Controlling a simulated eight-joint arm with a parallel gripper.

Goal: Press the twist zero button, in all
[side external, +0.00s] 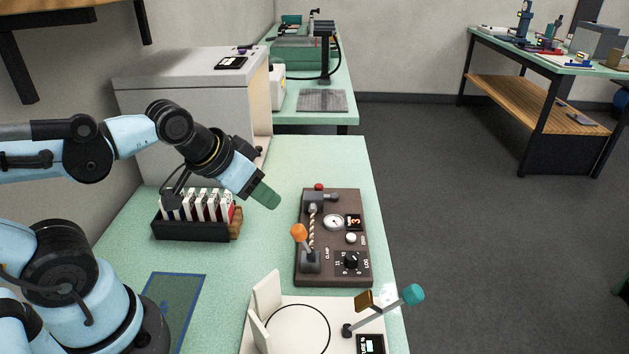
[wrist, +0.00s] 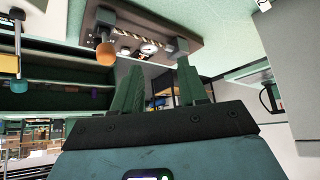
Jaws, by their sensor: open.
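The dark brown twist tester panel (side external: 326,275) lies on the green bench. It bears a round white dial (side external: 334,223), a small display (side external: 353,222) with an orange digit, a white round button (side external: 351,238) with a label too small to read, and a black knob (side external: 351,262). An orange-balled lever (side external: 299,232) stands at its left, beside a twisted cord (side external: 312,232). My gripper (side external: 268,198) is open and empty, up and left of the panel, apart from it. In the wrist view, my gripper (wrist: 159,68) shows two spread green fingers, with the panel (wrist: 200,30) beyond them.
A black rack (side external: 190,230) of red-and-white cards stands left of the panel. A white device (side external: 262,340) with a teal-balled lever (side external: 413,294) sits in front of it. A large grey cabinet (side external: 190,90) stands behind. Bare bench lies between rack and panel.

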